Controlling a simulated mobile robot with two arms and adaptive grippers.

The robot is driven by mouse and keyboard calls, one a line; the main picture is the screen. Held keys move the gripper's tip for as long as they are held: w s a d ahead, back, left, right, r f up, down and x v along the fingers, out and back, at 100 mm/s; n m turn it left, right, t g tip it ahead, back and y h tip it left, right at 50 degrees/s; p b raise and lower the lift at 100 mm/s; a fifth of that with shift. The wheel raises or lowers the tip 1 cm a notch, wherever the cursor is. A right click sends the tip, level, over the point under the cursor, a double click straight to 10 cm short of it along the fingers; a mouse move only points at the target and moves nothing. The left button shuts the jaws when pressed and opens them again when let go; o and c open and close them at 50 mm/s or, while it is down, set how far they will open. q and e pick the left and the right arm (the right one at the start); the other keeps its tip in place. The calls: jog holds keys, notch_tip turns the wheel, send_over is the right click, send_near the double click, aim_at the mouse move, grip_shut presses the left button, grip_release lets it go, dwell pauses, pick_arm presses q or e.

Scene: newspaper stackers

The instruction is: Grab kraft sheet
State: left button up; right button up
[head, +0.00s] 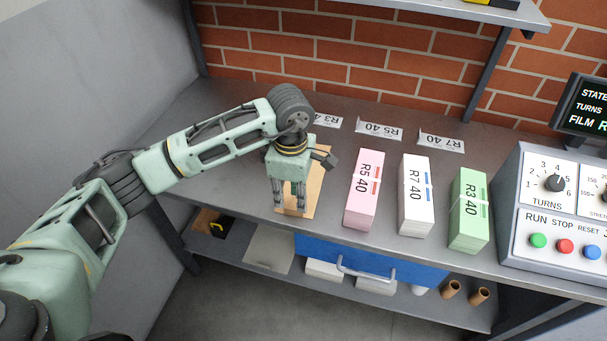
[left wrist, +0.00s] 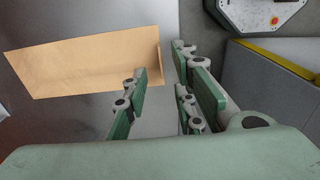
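The kraft sheet (head: 313,187) is a flat tan-brown rectangle on the grey workbench, partly hidden by my left gripper in the head view. My left gripper (head: 290,207) points down over the sheet's near part, with its fingers apart. In the left wrist view the sheet (left wrist: 85,62) lies at the upper left, and its right end comes close to the fingers. The left gripper (left wrist: 163,75) shows a clear gap between its fingers, with nothing held. I cannot tell whether the fingertips touch the sheet. My right gripper is not in view.
Pink (head: 366,190), white (head: 416,196) and green (head: 468,210) labelled stacks stand right of the sheet. A control panel (head: 560,215) is at the far right. Label cards, including the R5 40 card (head: 379,131), lie behind. A lower shelf (head: 450,311) holds tubes and boxes.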

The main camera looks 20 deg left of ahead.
aim_at(293, 210)
pick_arm(q)
notch_tip(293, 210, down, 2)
jog(key=shift+s+f+p, duration=0.15)
jog(key=shift+f+p, duration=0.1)
jog(key=shift+p, duration=0.4)
notch_tip(293, 210, down, 2)
jog(key=shift+f, duration=0.25)
jog(key=c, duration=0.5)
grip_shut()
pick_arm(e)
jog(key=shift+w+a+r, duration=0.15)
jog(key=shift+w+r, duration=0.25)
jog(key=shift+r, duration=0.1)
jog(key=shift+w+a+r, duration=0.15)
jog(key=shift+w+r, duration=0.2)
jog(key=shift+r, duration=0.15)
